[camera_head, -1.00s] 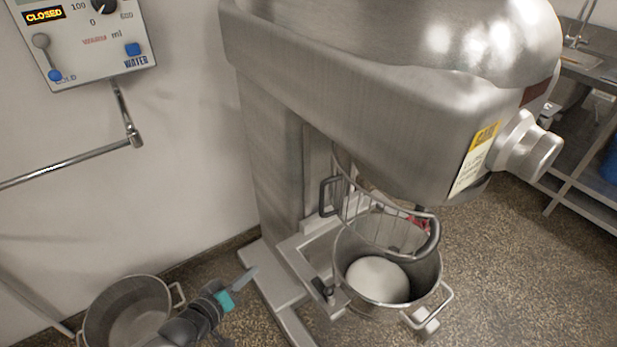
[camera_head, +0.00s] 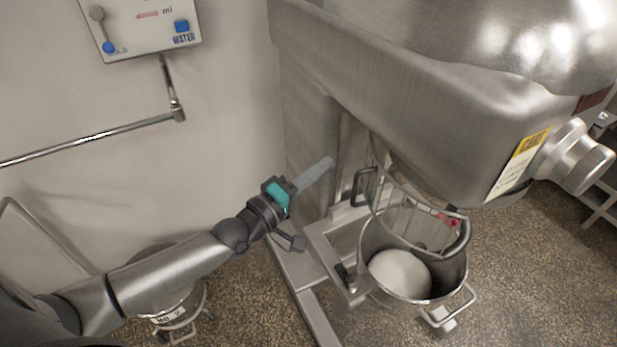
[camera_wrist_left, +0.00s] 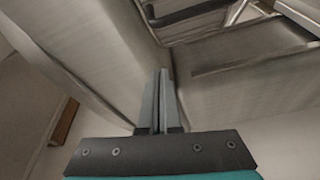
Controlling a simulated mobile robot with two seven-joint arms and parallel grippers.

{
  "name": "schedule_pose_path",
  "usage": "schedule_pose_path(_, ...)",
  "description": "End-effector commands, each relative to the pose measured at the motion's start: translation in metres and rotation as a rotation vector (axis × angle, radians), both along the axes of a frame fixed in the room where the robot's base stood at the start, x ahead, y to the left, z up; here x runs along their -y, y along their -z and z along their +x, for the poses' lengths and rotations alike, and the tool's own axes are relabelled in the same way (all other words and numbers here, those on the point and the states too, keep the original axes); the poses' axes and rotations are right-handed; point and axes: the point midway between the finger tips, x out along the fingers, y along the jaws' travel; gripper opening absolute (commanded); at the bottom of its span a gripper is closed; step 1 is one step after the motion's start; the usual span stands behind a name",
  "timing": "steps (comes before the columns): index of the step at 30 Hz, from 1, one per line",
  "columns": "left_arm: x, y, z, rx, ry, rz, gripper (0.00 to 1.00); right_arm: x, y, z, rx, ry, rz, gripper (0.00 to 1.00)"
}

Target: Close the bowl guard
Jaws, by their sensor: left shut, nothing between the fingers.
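The wire bowl guard (camera_head: 408,217) hangs under the mixer head, above the rear part of the steel bowl (camera_head: 452,272). A dark handle (camera_head: 364,186) stands at its left side. White contents show in the bowl, whose front is not covered by the guard. My left gripper (camera_head: 327,164) is shut and empty, to the left of the handle and apart from it, in front of the mixer column. In the left wrist view its fingers (camera_wrist_left: 161,76) are together, pointing toward grey mixer surfaces. My right gripper is out of view.
The mixer head (camera_head: 450,110) overhangs the bowl. A water panel (camera_head: 140,25) and a pipe (camera_head: 90,142) are on the left wall. Another pot (camera_head: 190,312) stands on the floor, partly behind my left arm. The floor at the lower right is clear.

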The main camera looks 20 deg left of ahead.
Motion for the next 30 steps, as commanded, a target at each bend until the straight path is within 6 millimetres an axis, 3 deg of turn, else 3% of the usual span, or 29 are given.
schedule_pose_path(9,0.016,-0.004,0.043,0.001,0.000,0.001,0.00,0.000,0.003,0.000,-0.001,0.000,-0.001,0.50)
schedule_pose_path(18,0.043,0.005,0.018,-0.002,0.001,0.001,0.00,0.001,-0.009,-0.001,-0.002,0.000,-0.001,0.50)
schedule_pose_path(30,0.045,0.007,0.016,0.000,0.000,0.002,0.00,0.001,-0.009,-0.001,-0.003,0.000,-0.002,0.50)
